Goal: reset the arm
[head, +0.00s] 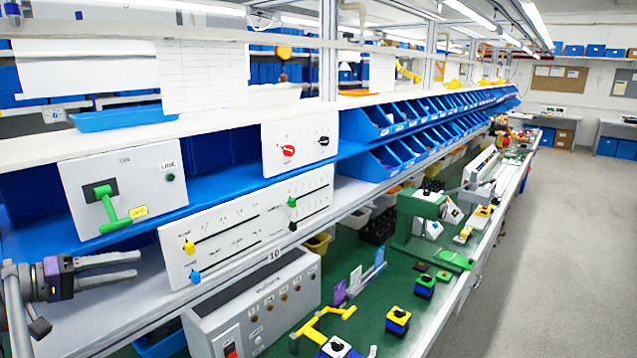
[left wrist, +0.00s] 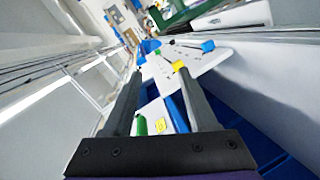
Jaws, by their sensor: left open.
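My left gripper (head: 138,266) comes in at the lower left of the head view. Its two fingers are apart with nothing between them. It is left of the white slider panel (head: 250,232) and below the green-lever panel, apart from both in the picture. Its fingers also show in the left wrist view (left wrist: 160,74), pointing toward the slider panel (left wrist: 205,58). The rotary switch panel (head: 301,168) stands on the shelf, with a red knob (head: 288,151) and a black knob (head: 323,141). My right gripper is not in view.
A panel with a green lever (head: 108,209) stands on the left of the shelf. A grey control box (head: 255,308), yellow-handled device (head: 322,325) and green machine (head: 418,225) stand on the bench. Blue bins (head: 375,122) line the back. Open floor lies at right.

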